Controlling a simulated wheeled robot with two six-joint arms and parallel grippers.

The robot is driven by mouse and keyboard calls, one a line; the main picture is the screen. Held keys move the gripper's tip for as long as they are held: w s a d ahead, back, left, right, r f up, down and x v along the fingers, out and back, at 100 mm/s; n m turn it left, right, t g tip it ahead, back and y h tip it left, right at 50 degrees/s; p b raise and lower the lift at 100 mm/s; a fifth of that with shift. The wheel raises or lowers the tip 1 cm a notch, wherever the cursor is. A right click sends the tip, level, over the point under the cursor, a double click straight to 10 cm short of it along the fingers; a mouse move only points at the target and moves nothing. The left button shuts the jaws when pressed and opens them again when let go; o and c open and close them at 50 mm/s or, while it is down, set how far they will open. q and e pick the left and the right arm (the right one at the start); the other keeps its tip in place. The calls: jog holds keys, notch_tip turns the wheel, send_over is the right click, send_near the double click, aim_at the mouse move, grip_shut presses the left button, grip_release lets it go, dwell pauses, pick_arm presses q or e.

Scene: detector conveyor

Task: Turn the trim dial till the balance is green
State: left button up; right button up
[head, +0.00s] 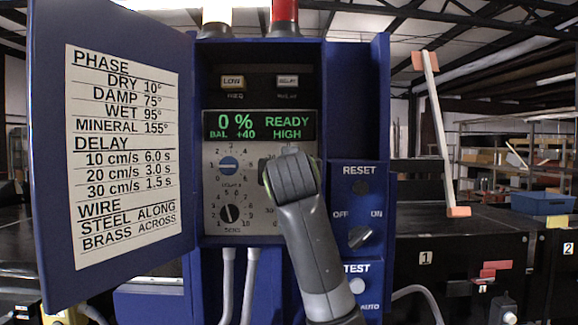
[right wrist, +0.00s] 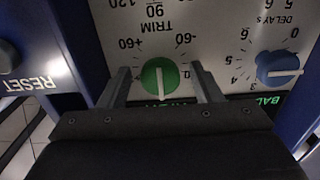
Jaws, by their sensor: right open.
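The trim dial (right wrist: 160,78) is a round green knob on the grey panel, seen upside down in the right wrist view. Its white pointer line points to the picture's bottom, toward the display. My right gripper (right wrist: 162,84) is open, with one finger on each side of the dial; I cannot tell whether they touch it. In the head view my right gripper (head: 290,175) covers most of the dial. The display (head: 259,126) reads, in green, 0 %, READY, BAL +40 and HIGH. My left gripper is not in view.
Left of the trim dial are a blue delay dial (head: 229,165) and a black sens dial (head: 229,213). The RESET, OFF/ON and TEST controls sit on the blue right column (head: 340,210). The open cabinet door (head: 50,150) with its chart stands at the left.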

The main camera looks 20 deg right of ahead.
jog(key=shift+c, duration=0.2)
jog(key=c, duration=0.9)
jog(key=shift+n, duration=0.3)
jog(key=shift+d+r+n+b, duration=0.1)
jog(key=shift+n+b, duration=1.55)
jog(key=shift+n, duration=6.95)
